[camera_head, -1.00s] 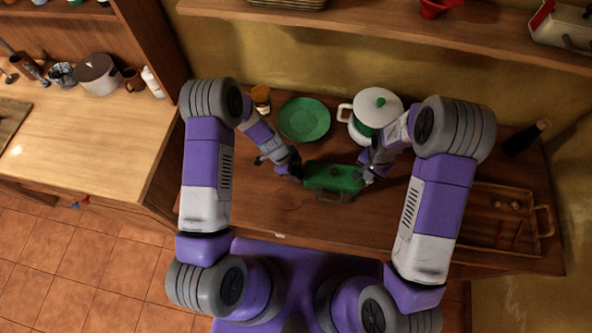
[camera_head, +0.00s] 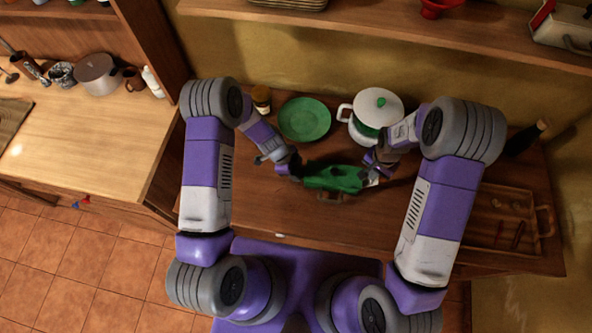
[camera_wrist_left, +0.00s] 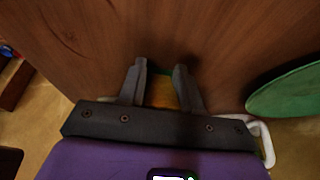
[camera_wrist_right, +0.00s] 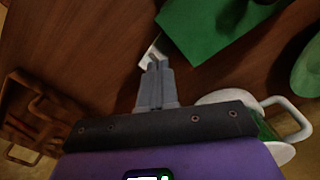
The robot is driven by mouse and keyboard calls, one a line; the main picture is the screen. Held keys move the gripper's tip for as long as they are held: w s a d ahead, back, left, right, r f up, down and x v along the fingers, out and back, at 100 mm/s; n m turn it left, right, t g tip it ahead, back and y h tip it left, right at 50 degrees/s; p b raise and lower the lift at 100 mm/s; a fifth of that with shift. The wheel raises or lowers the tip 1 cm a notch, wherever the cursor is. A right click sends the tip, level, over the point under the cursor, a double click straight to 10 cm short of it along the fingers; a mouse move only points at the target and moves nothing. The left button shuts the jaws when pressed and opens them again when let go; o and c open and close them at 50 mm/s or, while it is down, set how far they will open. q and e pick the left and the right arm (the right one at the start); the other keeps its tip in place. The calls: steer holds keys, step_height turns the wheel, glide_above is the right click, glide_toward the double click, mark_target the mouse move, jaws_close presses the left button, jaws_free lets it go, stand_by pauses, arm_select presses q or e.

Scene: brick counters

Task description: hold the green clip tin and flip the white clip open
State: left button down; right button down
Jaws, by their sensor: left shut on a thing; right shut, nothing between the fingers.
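The green clip tin (camera_head: 335,178) is at the middle of the wooden counter. My left gripper (camera_head: 291,169) is shut on its left end; a green edge of the tin (camera_wrist_left: 160,72) shows between the fingers (camera_wrist_left: 162,68) in the left wrist view. The white clip (camera_head: 373,182) sticks out at the tin's right end. In the right wrist view the clip (camera_wrist_right: 151,50) shows by the tin's corner (camera_wrist_right: 205,25). My right gripper (camera_head: 371,165) is shut and empty, its fingertips (camera_wrist_right: 155,62) close to the clip. I cannot tell whether they touch.
A green plate (camera_head: 305,119) and a white lidded pot (camera_head: 377,112) stand behind the tin. A jar (camera_head: 261,97) is at the back left. A wooden tray (camera_head: 480,238) lies at the right and a dark bottle (camera_head: 527,138) stands behind it. The counter's front left is clear.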

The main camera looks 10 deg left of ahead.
step_height(320, 180, up, 6)
steer(key=shift+a+r, duration=0.15)
steer(key=shift+a, duration=0.1)
stand_by(0.4)
arm_select(q)
steer(key=c, duration=0.7)
jaws_free()
steer(key=v, duration=1.2)
arm_select(e)
steer(key=shift+s, duration=0.1)
